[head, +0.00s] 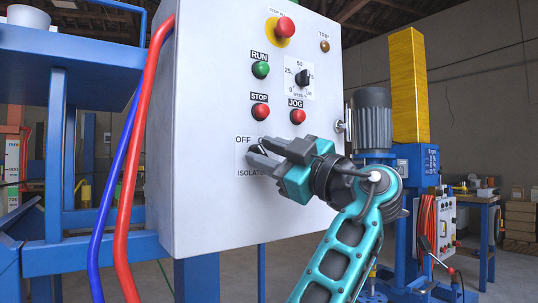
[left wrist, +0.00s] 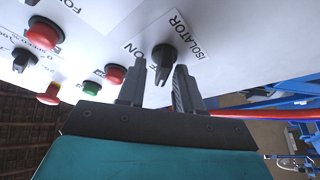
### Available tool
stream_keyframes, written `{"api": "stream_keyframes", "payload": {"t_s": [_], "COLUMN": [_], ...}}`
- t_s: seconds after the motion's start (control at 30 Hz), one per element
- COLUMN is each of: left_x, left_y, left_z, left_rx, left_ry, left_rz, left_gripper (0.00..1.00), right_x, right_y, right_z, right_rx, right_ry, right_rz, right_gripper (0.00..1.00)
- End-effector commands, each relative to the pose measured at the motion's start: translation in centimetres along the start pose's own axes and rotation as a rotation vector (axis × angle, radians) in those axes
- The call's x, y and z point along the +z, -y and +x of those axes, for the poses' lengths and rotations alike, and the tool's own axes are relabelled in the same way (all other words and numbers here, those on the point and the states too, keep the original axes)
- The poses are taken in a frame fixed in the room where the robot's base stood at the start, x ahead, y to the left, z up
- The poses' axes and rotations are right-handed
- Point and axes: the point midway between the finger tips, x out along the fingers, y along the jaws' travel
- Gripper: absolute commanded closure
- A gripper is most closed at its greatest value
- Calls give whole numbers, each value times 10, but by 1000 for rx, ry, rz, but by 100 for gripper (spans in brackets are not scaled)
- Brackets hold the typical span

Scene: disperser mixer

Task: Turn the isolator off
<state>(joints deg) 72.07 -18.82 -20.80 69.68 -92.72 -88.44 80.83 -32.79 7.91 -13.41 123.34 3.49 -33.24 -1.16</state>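The isolator knob (left wrist: 164,58) is black and sits on a white label plate marked ISOLATOR, ON and OFF, low on the grey control panel (head: 205,110). In the head view the fingers cover most of the knob, and its setting is hard to tell. My left gripper (head: 262,158) is at the panel's lower part, in front of the knob. In the left wrist view its two fingers (left wrist: 158,86) are apart, with the knob's grip between their tips and gaps on both sides. My right gripper is in neither view.
Above the isolator are the red STOP button (head: 260,111), red JOG button (head: 297,117), green RUN button (head: 261,69), black speed dial (head: 302,78) and red emergency stop (head: 286,25). Red (head: 136,170) and blue hoses run down the panel's left side.

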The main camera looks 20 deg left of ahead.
Motion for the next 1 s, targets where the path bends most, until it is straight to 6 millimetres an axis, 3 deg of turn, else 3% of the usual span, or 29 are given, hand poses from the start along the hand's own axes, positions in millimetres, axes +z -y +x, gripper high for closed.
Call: {"api": "stream_keyframes", "payload": {"t_s": [0.27,0.43,0.8,1.0], "left_x": [2,2,0,0], "left_y": [2,1,-1,0], "left_z": [0,-12,-89,-116], "left_rx": [-5,-3,-2,-5], "left_ry": [2,3,-1,0], "left_rz": [4,5,4,3], "left_gripper": [62,62,62,62], "right_x": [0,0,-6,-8], "right_y": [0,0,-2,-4], "right_z": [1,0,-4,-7], "right_rx": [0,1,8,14], "right_ry": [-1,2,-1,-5], "right_rz": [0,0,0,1], "right_gripper": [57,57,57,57]}}
